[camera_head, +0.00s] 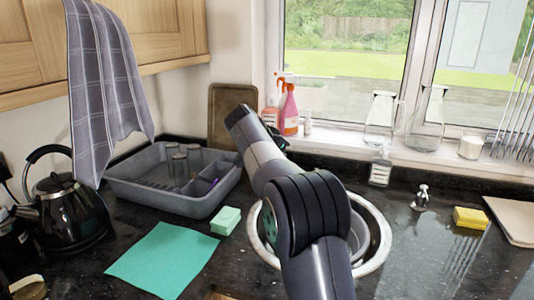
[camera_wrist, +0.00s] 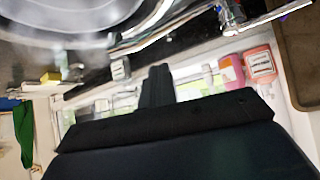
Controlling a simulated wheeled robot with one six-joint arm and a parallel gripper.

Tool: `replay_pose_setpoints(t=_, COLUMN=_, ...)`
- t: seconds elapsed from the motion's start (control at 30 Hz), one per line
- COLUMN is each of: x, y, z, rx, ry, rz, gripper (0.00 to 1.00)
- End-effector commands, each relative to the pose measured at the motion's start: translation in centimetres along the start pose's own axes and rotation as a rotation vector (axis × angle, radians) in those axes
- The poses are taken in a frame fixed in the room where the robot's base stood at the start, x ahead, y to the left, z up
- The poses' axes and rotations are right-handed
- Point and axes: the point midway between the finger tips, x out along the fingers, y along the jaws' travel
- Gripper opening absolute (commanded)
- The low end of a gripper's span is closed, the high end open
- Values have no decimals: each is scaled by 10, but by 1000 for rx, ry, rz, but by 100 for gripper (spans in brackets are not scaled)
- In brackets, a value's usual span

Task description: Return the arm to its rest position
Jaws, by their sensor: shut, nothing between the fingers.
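My arm rises from the bottom of the head view, in front of the sink, and bends up and left toward the tray. My gripper shows in the wrist view (camera_wrist: 157,72) as a narrow dark shape with its fingers together, holding nothing. In the head view the gripper is mostly hidden behind my arm. The wrist view is tipped over, with the sink (camera_wrist: 60,22) at the top and the window at the bottom.
A grey tray (camera_head: 125,186) with glasses stands left of my arm. A sink (camera_head: 377,262) lies behind and below it. Spray bottle (camera_head: 289,112), glass jugs (camera_head: 381,118), black kettle (camera_head: 68,215), green cloth (camera_head: 162,262), green sponge (camera_head: 226,221) and yellow sponge (camera_head: 470,218) are around. A towel (camera_head: 103,85) hangs upper left.

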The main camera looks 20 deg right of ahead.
Motion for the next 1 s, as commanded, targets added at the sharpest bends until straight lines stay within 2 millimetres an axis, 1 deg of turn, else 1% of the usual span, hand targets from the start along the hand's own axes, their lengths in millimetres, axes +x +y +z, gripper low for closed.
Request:
replay_pose_setpoints(t=0.3, x=-1, y=0, z=0, rx=0, ry=0, rz=0, gripper=0)
replay_pose_setpoints(t=0.47, x=9, y=0, z=0, rx=0, ry=-1, rz=2, gripper=0)
replay_pose_setpoints(t=0.57, x=23, y=0, z=0, rx=-1, ry=-2, rz=2, gripper=0)
replay_pose_setpoints(t=0.8, x=70, y=1, z=0, rx=0, ry=-2, rz=4, gripper=0)
replay_pose_setpoints(t=1.0, x=100, y=0, z=-1, rx=0, ry=-1, rz=2, gripper=0)
